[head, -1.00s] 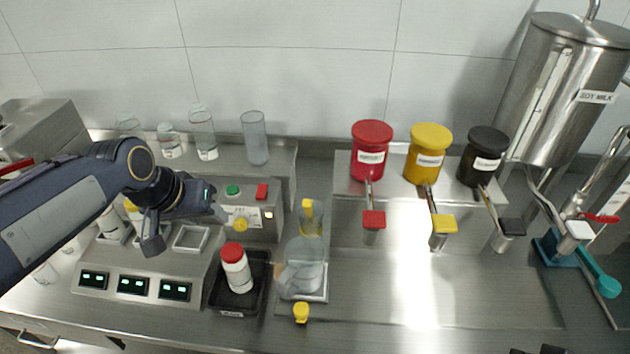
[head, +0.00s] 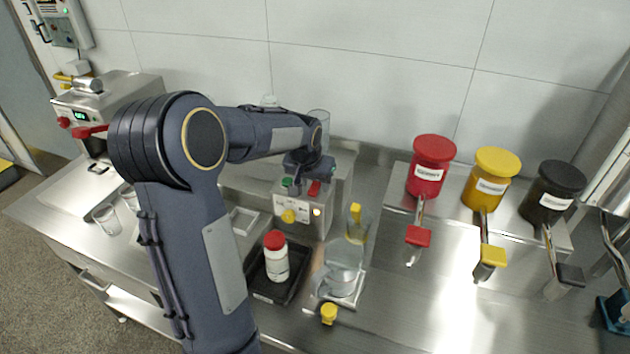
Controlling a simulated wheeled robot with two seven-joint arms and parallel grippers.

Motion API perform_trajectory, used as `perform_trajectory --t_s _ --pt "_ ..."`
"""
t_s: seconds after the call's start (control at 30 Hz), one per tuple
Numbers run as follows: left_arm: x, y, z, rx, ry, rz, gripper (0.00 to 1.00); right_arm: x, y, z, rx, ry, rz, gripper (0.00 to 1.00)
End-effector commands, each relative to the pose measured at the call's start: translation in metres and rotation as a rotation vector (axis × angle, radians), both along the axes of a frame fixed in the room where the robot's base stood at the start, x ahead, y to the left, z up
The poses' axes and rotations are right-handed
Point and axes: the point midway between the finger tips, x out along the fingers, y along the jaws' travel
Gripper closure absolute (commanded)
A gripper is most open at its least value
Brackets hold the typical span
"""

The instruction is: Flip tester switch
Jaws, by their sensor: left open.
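The grey tester box (head: 303,213) stands at the back of the counter, with a labelled front and a yellow knob (head: 289,216). On its top are a green button (head: 287,182) and a red switch (head: 314,188). My left arm reaches across from the lower left. My left gripper (head: 302,186) is open and points down over the top of the box, close to the red switch and the green button. The gripper partly covers the box top, and I cannot tell whether it touches the switch. My right gripper is not in view.
In front of the box are a black tray (head: 262,289) with a red-capped white bottle (head: 276,258) and a clear jug (head: 343,268). Red (head: 431,168), yellow (head: 490,182) and black (head: 551,194) canister dispensers stand to the right. My arm hides much of the left counter.

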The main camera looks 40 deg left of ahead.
Motion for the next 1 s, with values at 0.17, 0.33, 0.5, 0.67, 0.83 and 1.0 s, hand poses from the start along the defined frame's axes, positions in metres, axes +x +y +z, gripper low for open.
perform_trajectory --t_s 0.17,0.33,0.5,0.67,0.83,1.0 --pt "0.001 0.000 -0.002 -0.001 -0.001 0.000 0.56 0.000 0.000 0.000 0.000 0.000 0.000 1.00" --pt "0.001 0.000 -0.002 -0.001 -0.001 0.000 0.64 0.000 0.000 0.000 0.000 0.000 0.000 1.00" --pt "0.001 0.000 -0.002 -0.001 -0.001 0.000 0.86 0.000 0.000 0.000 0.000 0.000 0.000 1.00" --pt "0.001 0.000 -0.002 -0.001 0.000 0.000 1.00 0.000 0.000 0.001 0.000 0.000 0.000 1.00" --pt "0.003 0.001 0.005 -0.020 0.065 0.000 1.00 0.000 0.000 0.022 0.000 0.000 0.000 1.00" --pt "0.007 0.002 0.006 -0.064 0.204 0.001 1.00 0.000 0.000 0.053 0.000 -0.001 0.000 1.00"
